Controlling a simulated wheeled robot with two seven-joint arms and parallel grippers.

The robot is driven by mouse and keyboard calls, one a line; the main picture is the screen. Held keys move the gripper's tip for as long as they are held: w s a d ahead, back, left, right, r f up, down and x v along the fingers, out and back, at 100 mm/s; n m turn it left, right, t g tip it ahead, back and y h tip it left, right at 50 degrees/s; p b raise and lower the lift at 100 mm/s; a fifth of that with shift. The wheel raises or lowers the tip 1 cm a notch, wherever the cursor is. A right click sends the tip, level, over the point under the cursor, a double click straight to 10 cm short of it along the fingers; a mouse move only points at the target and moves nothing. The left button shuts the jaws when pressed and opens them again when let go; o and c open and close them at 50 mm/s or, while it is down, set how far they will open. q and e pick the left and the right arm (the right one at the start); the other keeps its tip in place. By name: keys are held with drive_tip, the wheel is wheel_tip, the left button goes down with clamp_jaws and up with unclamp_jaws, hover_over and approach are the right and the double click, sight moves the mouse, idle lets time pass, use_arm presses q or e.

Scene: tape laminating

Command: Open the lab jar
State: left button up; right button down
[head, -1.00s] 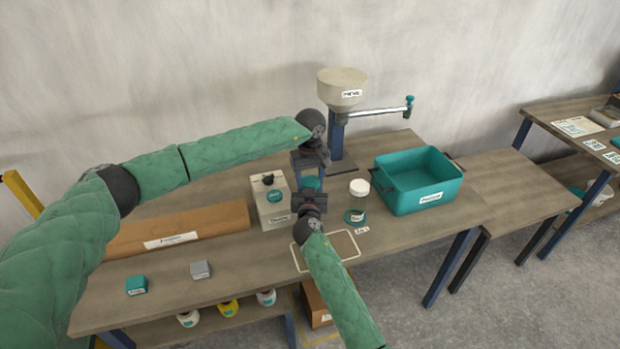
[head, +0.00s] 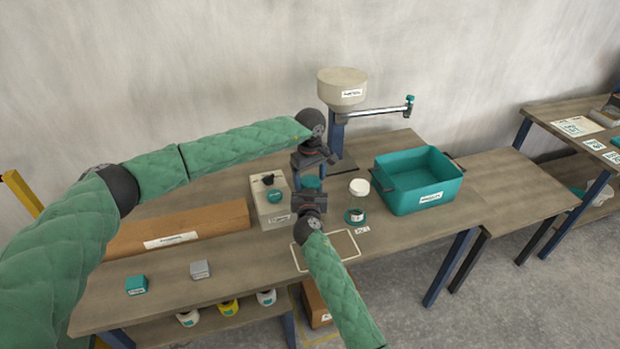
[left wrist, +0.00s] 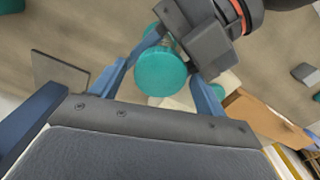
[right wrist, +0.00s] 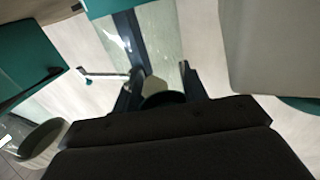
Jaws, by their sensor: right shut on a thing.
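The lab jar's round teal lid (left wrist: 160,73) shows clearly in the left wrist view, and in the head view the lid (head: 312,182) appears between my two grippers. My left gripper (head: 312,172) is above the jar, coming from the left and back. In the left wrist view its fingers (left wrist: 158,92) are spread on either side of the lid, with gaps visible. My right gripper (head: 311,193) comes from the front and is shut on the jar. The jar's body is mostly hidden by the grippers.
A white-lidded container (head: 359,187) and a teal-ringed item (head: 355,216) stand just right of the grippers. A teal bin (head: 418,182) is farther right. A beige box (head: 269,205) is close on the left. A stand with a hopper (head: 342,88) rises behind.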

use_arm(q)
drive_tip(key=shift+r, duration=0.1)
drive_tip(key=shift+r, duration=2.2)
drive_tip(key=shift+c, duration=0.3)
wheel_tip(320, 180, up, 3)
drive_tip(key=m, duration=0.3)
drive_tip(key=shift+r, duration=0.1)
drive_tip(key=shift+f, duration=3.95)
drive_tip(key=shift+c, duration=0.4)
drive_tip(key=c, duration=0.9)
drive_tip(key=shift+n, duration=1.5)
